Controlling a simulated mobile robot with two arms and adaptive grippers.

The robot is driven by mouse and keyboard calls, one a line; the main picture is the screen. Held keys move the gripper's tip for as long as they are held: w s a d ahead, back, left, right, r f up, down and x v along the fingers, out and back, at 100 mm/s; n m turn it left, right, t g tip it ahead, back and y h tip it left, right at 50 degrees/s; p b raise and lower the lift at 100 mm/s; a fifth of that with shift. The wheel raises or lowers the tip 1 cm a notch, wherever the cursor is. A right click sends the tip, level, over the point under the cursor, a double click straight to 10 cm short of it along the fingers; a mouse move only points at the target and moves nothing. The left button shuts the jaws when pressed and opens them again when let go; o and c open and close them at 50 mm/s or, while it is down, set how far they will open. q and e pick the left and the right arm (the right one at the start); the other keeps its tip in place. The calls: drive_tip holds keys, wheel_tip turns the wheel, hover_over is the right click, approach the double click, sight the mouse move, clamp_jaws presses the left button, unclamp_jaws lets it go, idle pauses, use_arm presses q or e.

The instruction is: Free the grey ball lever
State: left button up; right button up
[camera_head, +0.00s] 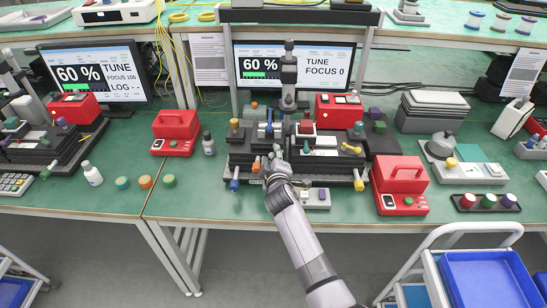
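A dark optical bench (335,180) stands on the green table in the middle of the head view. It carries several small levers and knobs, among them a yellow lever (351,148), a blue one (269,128) and a teal one (306,147). My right gripper (276,158) is at the front middle of the bench, close over its parts. I cannot tell whether its fingers are open or shut, or whether they touch anything. I cannot make out a grey ball lever for certain; the gripper covers part of this area. My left gripper is not in view.
Red boxes stand left (176,130) and right (399,183) of the bench. A screen (295,66) behind reads 60 % and "TUNE FOCUS 0". A grey upright column (289,72) rises before it. A trolley with a blue tray (487,276) is at the lower right.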

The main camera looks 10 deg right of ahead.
drive_tip(key=shift+s+a, duration=0.1)
drive_tip(key=shift+a, duration=0.3)
drive_tip(key=d+v, duration=0.1)
drive_tip(key=v, duration=0.6)
drive_tip(key=shift+s+a+r, duration=0.15)
drive_tip(key=shift+s+a, duration=0.15)
drive_tip(key=shift+s, duration=0.1)
